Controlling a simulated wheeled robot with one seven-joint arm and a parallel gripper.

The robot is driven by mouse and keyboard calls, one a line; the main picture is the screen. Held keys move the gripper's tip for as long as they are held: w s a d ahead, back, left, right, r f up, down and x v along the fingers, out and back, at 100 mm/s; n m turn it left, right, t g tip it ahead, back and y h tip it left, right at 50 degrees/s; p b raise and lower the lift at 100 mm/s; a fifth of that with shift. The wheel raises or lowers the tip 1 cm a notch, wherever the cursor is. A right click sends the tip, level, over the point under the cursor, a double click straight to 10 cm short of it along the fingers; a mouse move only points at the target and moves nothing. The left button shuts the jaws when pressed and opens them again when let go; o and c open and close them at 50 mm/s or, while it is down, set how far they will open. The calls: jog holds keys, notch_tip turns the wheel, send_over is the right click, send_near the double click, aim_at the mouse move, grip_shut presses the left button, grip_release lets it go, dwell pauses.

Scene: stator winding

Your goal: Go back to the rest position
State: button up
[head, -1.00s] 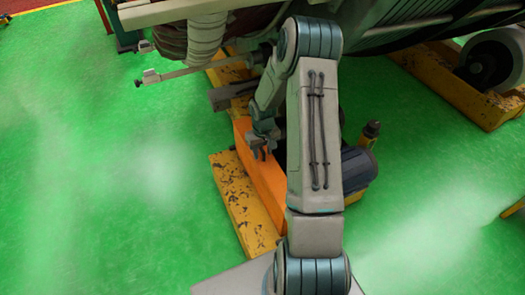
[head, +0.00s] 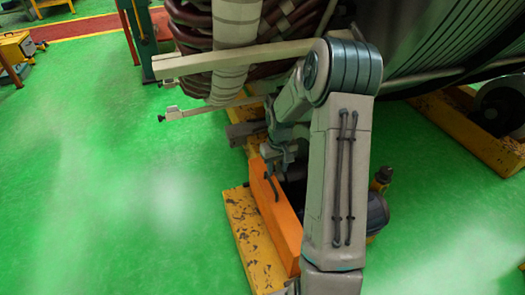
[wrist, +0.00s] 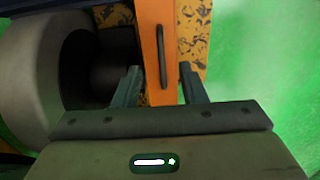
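My gripper (head: 276,163) hangs from my folded arm, just beside an orange block on the yellow support. In the wrist view its two fingers (wrist: 159,84) are spread apart with nothing held between them. The orange panel (wrist: 151,30) with a dark handle (wrist: 161,65) shows beyond and between the fingertips. My arm hides part of the machine in the head view. The stator (head: 405,45) with its ribbed dark side and wrapped windings (head: 237,22) stands behind my arm.
A pale horizontal bar (head: 235,58) and a thinner rod (head: 205,111) stick out left from the machine. A worn yellow base (head: 247,235) lies under the orange block (head: 282,220). Another yellow support (head: 465,130) stands at right.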

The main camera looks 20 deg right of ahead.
jog(key=s+a+r+p, duration=0.2)
jog(key=s+r+p, duration=0.15)
jog(key=r, duration=0.55)
jog(key=s+a+r+t+h+p, duration=0.1)
jog(key=s+a+r+p, duration=0.25)
jog(key=r, duration=0.55)
jog(key=s+a+r+p, duration=0.2)
jog(key=r+p, duration=0.3)
jog(key=r, duration=0.4)
jog(key=s+a+r+t+p, duration=0.1)
jog(key=s+a+r+p, duration=0.1)
jog(key=s+r+p, duration=0.3)
jog(key=s+a+r+y+p, duration=0.1)
jog(key=s+a+r+p, duration=0.2)
jog(key=s+r, duration=0.6)
notch_tip(320, 180, up, 2)
jog(key=p, duration=0.2)
jog(key=shift+s+a+r+t+p, duration=0.2)
jog(key=shift+s+r+t+p, duration=0.1)
jog(key=shift+t+p, duration=0.1)
